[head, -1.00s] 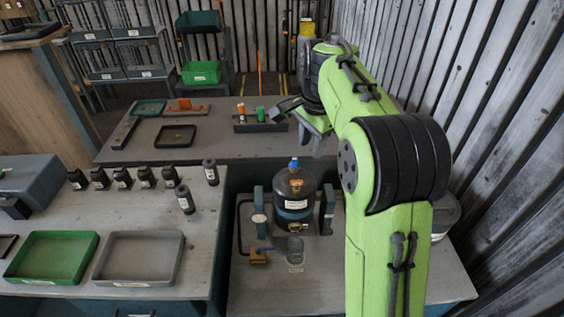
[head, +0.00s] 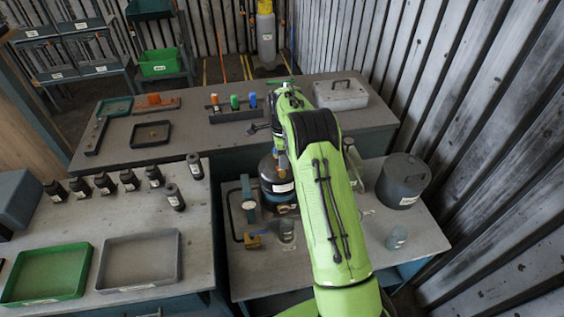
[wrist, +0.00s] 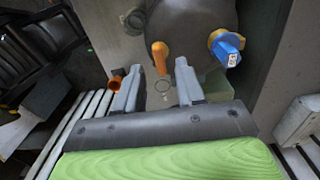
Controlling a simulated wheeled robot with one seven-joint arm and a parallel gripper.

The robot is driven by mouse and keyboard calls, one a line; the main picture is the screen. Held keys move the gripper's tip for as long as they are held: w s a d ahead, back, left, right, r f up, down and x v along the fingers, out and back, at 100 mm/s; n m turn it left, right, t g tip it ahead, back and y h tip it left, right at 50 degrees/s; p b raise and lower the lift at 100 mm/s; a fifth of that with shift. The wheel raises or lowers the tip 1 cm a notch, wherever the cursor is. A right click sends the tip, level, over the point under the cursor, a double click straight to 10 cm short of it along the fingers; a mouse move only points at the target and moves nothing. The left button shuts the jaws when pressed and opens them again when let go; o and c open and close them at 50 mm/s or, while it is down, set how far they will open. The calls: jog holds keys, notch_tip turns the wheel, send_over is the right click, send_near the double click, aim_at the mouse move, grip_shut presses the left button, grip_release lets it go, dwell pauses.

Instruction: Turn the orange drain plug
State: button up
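An orange handle-like plug (wrist: 160,56) stands out from a dark rounded vessel in the wrist view. I take it for the drain plug. My gripper (wrist: 159,68) is open, its two grey fingers on either side of the orange plug's lower end; contact cannot be told. A blue plug or cap (wrist: 226,46) sits on the vessel to the right. A second, smaller orange piece (wrist: 116,82) shows beside the left finger. In the head view the dark vessel (head: 276,188) stands partly behind my arm, which hides its orange plug and my fingers.
A rack (head: 236,115) with orange, green and blue pieces stands on the back bench. A grey lidded drum (head: 402,180) and a clear jar (head: 397,238) stand right of my arm.

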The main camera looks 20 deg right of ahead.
jog(key=shift+f, duration=1.35)
grip_shut()
